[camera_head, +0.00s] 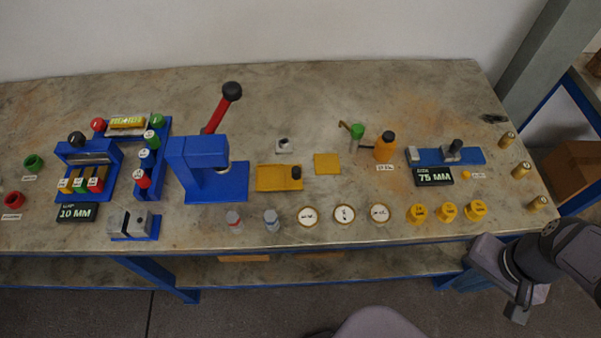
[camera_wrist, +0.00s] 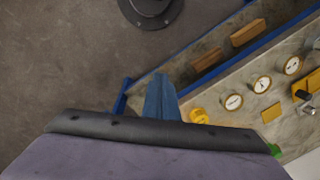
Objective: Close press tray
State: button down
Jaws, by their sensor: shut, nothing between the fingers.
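A blue press (camera_head: 200,160) stands left of the middle of the bench, with a red lever topped by a black ball (camera_head: 231,89) raised above it. A flat yellow tray (camera_head: 268,180) with a black knob (camera_head: 296,172) lies to the right of the press base, out from under the press head. In the wrist view, part of the yellow tray (camera_wrist: 303,87) shows at the right edge. My gripper (camera_head: 500,285) is shut and empty, off the bench's front right corner, far from the tray and touching nothing on the bench. Its fingertips are not clear.
A yellow plate (camera_head: 327,164) lies right of the tray. Several round white discs (camera_head: 344,214) and yellow weights (camera_head: 446,212) line the front edge. A small grey block (camera_head: 284,146) sits behind the tray.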

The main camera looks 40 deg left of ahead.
aim_at(266, 184)
jog(key=w+a+n+g+y+b, duration=0.1)
jog(key=w+a+n+y+b, duration=0.2)
jog(key=a, duration=1.3)
jog(key=w+a+g+y+b, duration=0.25)
jog(key=a+y, duration=0.25)
jog(key=a, duration=1)
jog(key=shift+t, duration=0.35)
jog(key=p+x, duration=0.1)
jog(key=x, duration=0.8)
jog(key=shift+w+a+f+p, duration=0.1)
jog(key=shift+w+a+p, duration=0.1)
jog(key=shift+p, duration=0.2)
jog(key=shift+s+a+p, duration=0.15)
jog(key=shift+a+p, duration=0.15)
jog(key=shift+a, duration=0.25)
jog(key=shift+s+a+p, duration=0.15)
jog(key=shift+a+p, duration=0.1)
jog(key=shift+a, duration=0.3)
jog(key=shift+s+a+f+p, duration=0.1)
jog(key=shift+s+a+p, duration=0.1)
jog(key=shift+a, duration=0.25)
jog(key=shift+s+a+f+p, duration=0.1)
jog(key=shift+a+p, duration=0.05)
jog(key=shift+a, duration=0.3)
